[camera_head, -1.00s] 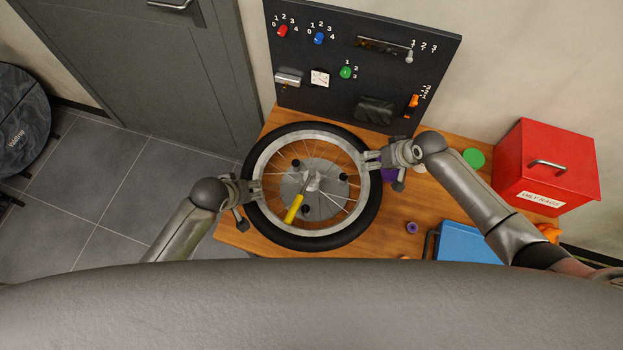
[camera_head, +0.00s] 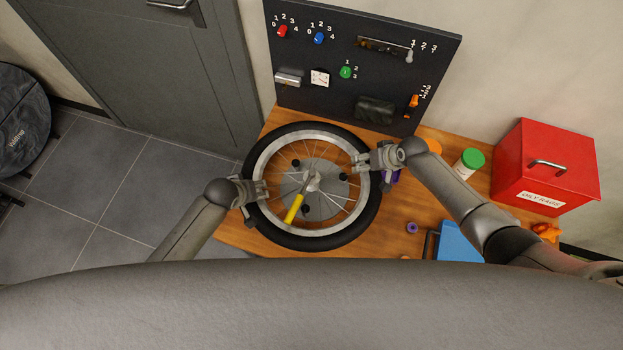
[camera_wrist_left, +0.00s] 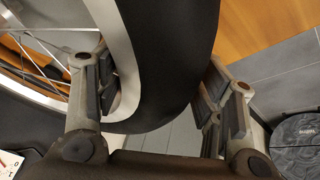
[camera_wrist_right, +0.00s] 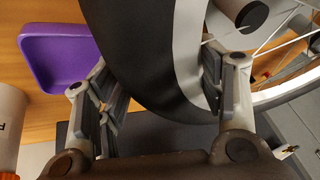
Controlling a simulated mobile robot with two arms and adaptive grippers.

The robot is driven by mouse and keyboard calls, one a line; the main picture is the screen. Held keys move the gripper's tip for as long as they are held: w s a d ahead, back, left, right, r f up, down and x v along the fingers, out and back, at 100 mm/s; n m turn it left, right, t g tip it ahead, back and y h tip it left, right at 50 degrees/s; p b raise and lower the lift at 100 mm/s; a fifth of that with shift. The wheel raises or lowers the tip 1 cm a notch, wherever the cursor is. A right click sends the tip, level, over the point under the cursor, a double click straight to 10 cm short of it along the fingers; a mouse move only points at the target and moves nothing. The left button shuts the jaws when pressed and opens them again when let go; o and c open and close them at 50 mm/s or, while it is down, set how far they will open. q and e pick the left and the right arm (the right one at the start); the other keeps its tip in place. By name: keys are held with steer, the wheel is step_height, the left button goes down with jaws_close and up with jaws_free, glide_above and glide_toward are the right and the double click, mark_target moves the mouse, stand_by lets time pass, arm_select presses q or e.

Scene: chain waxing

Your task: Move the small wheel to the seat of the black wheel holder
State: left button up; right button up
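The small wheel (camera_head: 365,213), with a black tyre and silver rim, lies roughly level over the wooden table. A grey round plate (camera_head: 325,211) with black pegs shows through its spokes; I cannot tell whether it belongs to the wheel holder or whether the wheel touches it. My left gripper (camera_head: 262,191) straddles the tyre's left side, fingers apart, with a gap to the outer finger in the left wrist view (camera_wrist_left: 160,95). My right gripper (camera_head: 360,163) straddles the right side, fingers spread about the tyre (camera_wrist_right: 135,50) in the right wrist view.
A yellow-handled tool (camera_head: 294,208) shows inside the wheel. A black panel (camera_head: 340,92) stands behind. To the right are a green-capped container (camera_head: 470,163), a red box (camera_head: 545,165), a blue case (camera_head: 460,243) and a purple tray (camera_wrist_right: 58,50). A small purple ring (camera_head: 412,228) lies on the table.

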arm_select(q)
jaws_close()
arm_select(e)
jaws_close()
steer(key=shift+d, duration=0.1)
